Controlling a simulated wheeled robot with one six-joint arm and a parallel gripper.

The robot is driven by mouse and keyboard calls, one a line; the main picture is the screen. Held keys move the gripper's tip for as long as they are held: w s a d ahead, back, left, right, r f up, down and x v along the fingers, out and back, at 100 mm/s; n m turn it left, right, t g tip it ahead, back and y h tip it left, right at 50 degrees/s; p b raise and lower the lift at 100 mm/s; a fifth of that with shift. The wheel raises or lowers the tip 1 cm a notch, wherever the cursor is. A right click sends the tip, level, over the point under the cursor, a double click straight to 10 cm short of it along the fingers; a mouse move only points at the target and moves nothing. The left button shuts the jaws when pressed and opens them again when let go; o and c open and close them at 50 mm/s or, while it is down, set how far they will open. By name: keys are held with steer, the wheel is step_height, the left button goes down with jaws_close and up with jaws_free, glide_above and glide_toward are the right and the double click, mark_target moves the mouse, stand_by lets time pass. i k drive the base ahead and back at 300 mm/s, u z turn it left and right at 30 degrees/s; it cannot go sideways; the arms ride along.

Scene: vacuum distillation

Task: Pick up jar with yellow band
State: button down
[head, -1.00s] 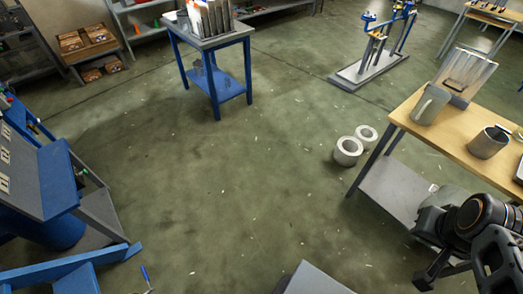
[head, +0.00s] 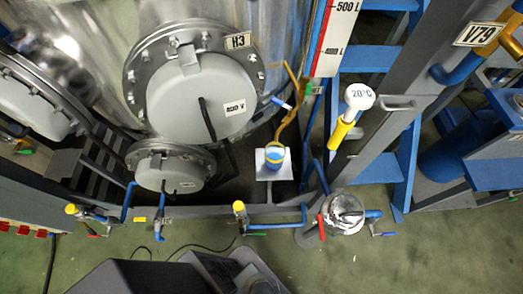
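A small jar with a yellow band (head: 274,153) stands upright on a small white square plate (head: 262,172), near the middle of the head view. Its inside or upper part looks blue, and the yellow band runs round its side. The jar is below a yellow pipe at the foot of a large metal vessel. My gripper is not in view, so its state and its distance from the jar do not show.
The large vessel (head: 255,40) with grey flanged covers stands behind the jar. A metal container (head: 344,213) stands at right. Green floor (head: 440,255) is free at lower right.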

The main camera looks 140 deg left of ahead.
mark_target(275, 153)
steer(key=u, duration=2.9)
steer(key=k, duration=1.1)
steer(key=u, duration=1.4)
steer(key=i, duration=1)
